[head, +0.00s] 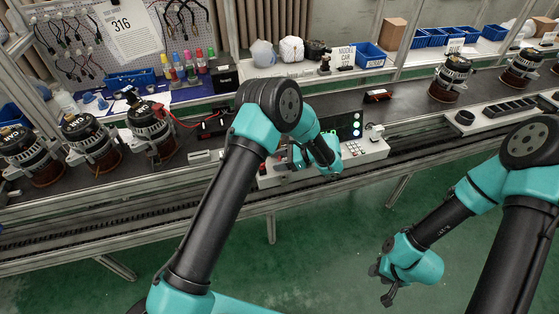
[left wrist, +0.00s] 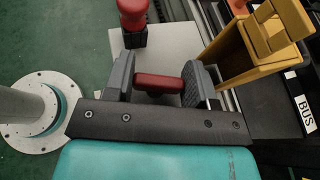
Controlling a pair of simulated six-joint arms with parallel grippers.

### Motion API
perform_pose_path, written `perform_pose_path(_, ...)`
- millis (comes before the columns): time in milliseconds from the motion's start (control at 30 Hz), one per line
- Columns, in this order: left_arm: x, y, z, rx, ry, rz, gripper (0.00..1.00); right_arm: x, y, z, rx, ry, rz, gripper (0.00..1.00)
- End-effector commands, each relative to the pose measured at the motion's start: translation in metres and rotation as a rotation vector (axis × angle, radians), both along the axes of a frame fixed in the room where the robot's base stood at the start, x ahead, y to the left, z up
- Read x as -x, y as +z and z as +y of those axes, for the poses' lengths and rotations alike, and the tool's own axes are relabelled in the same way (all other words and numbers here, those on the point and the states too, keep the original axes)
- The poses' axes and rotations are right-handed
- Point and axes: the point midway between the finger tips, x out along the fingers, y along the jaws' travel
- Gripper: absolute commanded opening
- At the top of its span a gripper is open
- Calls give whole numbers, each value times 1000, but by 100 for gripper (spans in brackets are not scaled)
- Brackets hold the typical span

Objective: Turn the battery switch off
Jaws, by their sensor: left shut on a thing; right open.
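My left gripper (head: 284,161) is at the white control panel (head: 372,153) on the line's front edge. In the left wrist view its two grey fingers (left wrist: 160,88) are shut on a short red handle (left wrist: 158,82), which looks like the battery switch. The handle lies across between the fingers, and its base is hidden by the gripper. In the head view the switch is largely hidden by my left gripper. My right gripper (head: 383,284) is open and empty over the green floor, in front of the line.
Several alternators (head: 152,130) stand on the belt. The floor (head: 325,255) around my right gripper is clear.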

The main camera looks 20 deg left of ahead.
Motion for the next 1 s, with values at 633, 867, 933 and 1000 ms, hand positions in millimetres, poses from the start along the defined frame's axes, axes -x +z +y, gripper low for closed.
perform_pose_path(633, 0, 0, 0, 0, 334, 0, 27, 0, 0, 0, 0, 0, 0, 43)
perform_pose_path(867, 0, 0, 0, 0, 342, 0, 27, 0, 0, 0, 0, 0, 0, 43)
perform_pose_path(933, 0, 0, 0, 0, 341, 0, 27, 0, 0, 0, 0, 0, 0, 43)
perform_pose_path(1000, 0, 1, 0, 0, 341, 0, 27, 0, 0, 0, 0, 0, 0, 43)
